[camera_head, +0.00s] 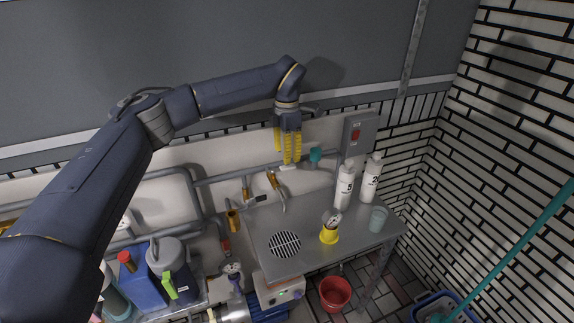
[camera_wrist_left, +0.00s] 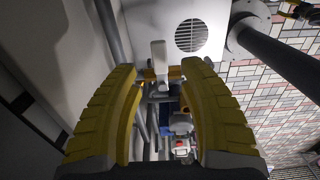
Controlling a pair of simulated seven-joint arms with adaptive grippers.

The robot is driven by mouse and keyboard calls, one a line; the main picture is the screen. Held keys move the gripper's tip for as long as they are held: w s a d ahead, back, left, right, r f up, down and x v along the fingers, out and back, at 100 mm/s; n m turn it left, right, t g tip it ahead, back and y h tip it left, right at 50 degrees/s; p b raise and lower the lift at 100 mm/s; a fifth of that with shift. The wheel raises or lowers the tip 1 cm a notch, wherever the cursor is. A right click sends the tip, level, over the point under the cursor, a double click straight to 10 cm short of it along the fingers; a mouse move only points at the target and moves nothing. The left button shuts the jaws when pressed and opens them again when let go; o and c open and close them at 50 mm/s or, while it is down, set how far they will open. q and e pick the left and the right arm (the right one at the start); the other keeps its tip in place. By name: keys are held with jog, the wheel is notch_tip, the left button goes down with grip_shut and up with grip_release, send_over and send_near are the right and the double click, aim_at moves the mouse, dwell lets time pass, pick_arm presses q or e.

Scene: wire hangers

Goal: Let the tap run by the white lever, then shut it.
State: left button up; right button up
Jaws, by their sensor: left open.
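The tap (camera_head: 274,181) is brass-coloured, mounted on the wall pipes, with a pale spout pointing down over the steel table. Its white lever (camera_head: 288,168) shows just below my left gripper's fingertips in the head view. My left gripper (camera_head: 291,161) has yellow ribbed fingers, points down and is open. In the left wrist view the white lever (camera_wrist_left: 158,57) stands between and just beyond the fingertips of my left gripper (camera_wrist_left: 160,72), with brass parts of the tap (camera_wrist_left: 174,74) behind it. I cannot tell whether the fingers touch the lever. I see no clear water stream. My right gripper is not in view.
The steel table (camera_head: 310,259) has a round drain grate (camera_head: 285,244). Two white bottles (camera_head: 344,190), a yellow-based gauge (camera_head: 329,234) and a clear cup (camera_head: 378,219) stand on it. Pipes run along the wall; a grey switch box (camera_head: 361,133) is to the right. A red bucket (camera_head: 335,294) is below.

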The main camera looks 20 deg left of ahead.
aim_at(287, 166)
pick_arm(q)
jog(key=shift+f, duration=2.35)
grip_shut()
